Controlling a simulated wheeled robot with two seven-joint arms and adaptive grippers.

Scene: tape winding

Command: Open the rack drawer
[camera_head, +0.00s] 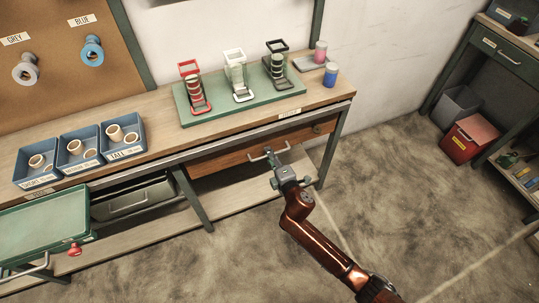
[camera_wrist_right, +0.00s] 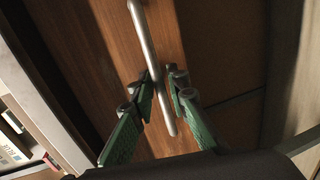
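The wooden drawer (camera_head: 225,158) under the workbench top looks shut. Its pale metal bar handle (camera_head: 257,157) is at the front. My right gripper (camera_head: 273,160) is at this handle. In the right wrist view, the handle (camera_wrist_right: 150,45) passes between the two green fingers of the gripper (camera_wrist_right: 163,92), with a finger close on each side. I cannot tell whether they press on it. The dark rack at the right also has a drawer (camera_head: 490,43) with a bar handle, and it looks shut. My left gripper is out of view.
A green board (camera_head: 262,109) with red, white and black holders stands on the bench (camera_head: 160,117). Blue bins (camera_head: 122,135) are at the left, and a green tray (camera_head: 40,222) is at lower left. A red box (camera_head: 463,143) is by the rack. The floor in front is clear.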

